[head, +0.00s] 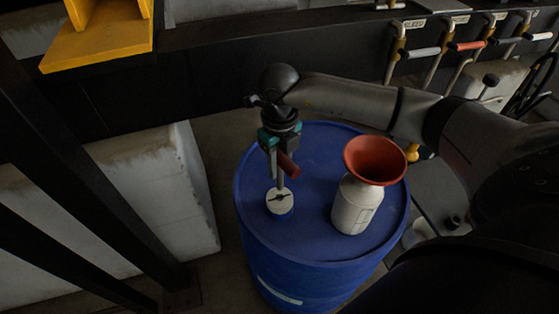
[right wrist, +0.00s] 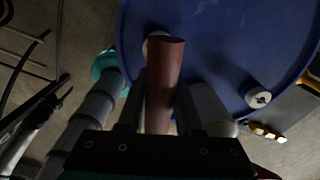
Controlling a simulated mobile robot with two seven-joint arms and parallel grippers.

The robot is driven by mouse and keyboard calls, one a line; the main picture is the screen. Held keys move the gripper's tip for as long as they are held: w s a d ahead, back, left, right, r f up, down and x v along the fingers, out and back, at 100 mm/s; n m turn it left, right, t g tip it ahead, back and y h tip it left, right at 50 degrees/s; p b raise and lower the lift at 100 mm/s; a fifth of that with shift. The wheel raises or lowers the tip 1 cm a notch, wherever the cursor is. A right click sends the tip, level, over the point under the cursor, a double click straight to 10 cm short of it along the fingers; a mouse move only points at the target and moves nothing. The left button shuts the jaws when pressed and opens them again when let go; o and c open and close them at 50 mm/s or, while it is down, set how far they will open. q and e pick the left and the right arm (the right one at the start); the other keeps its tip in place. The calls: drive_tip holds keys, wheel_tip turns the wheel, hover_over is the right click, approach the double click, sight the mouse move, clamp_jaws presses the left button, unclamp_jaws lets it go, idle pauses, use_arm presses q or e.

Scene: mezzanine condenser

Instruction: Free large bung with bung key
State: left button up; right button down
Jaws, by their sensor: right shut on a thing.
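A blue drum (head: 315,240) stands upright on the floor. A round white bung (head: 280,202) with a dark slot mark is on its lid, near the front left. My right gripper (head: 286,155) is above it, shut on the red handle of the bung key (head: 288,166). The key's grey shaft runs down to the bung; I cannot tell whether its end is seated. In the right wrist view the red handle (right wrist: 165,85) lies between the fingers and partly hides a white round part. Another white bung-like cap (right wrist: 258,97) shows near the drum's edge.
A white can (head: 355,208) with a red funnel (head: 375,160) stands on the drum lid, right of the key. A white block (head: 160,190) is left of the drum. Pipes with lever handles (head: 425,52) line the back. A yellow bracket (head: 105,35) is at upper left.

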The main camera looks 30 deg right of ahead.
sight(279, 180)
idle(0.3)
drive_tip(key=shift+f+b, duration=2.5)
drive_tip(key=shift+f, duration=0.4)
drive_tip(key=shift+n, duration=0.4)
drive_tip(key=n+b, duration=0.2)
drive_tip(key=n, duration=0.1)
drive_tip(key=shift+n, duration=0.4)
drive_tip(key=n+b, duration=0.1)
drive_tip(key=n, duration=0.2)
drive_tip(key=shift+n+b, duration=0.3)
drive_tip(key=shift+b, duration=0.1)
drive_tip(key=n+b, duration=0.2)
drive_tip(key=n, duration=0.2)
drive_tip(key=n+b, duration=0.1)
drive_tip(key=n, duration=0.3)
drive_tip(key=shift+b, duration=0.4)
drive_tip(key=shift+r+p, duration=1.7)
drive_tip(key=shift+r, duration=0.9)
drive_tip(key=shift+a, duration=0.1)
